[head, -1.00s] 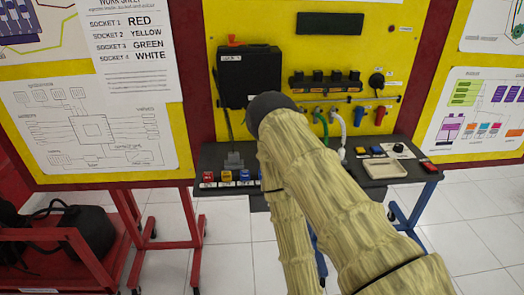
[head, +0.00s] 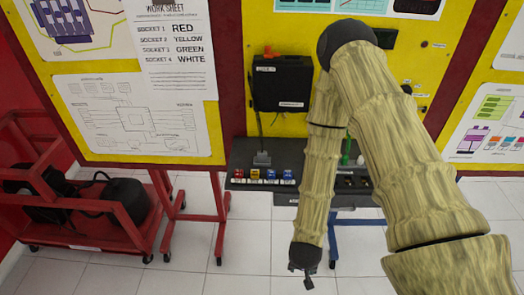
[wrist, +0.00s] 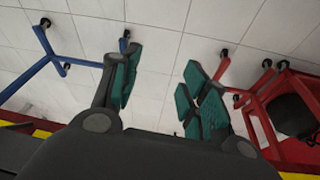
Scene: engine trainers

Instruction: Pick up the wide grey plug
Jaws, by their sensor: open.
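A wide grey plug (head: 261,158) stands on the dark bench shelf (head: 240,150) in the head view, with a dark cable rising from it towards the black box. It is behind several small coloured plugs. My gripper (head: 303,281) hangs low in front of the bench, below and to the right of the plug, small and dark in this view. In the wrist view my gripper (wrist: 155,88) shows two teal-padded fingers spread apart with nothing between them. The plug is not seen in the wrist view.
Several coloured plugs (head: 270,176) line the shelf's front edge. A black box (head: 283,82) hangs on the yellow panel. My arm hides much of the bench's right part. A red cart (head: 150,225) stands at left. Tiled floor (head: 245,265) is open below the bench.

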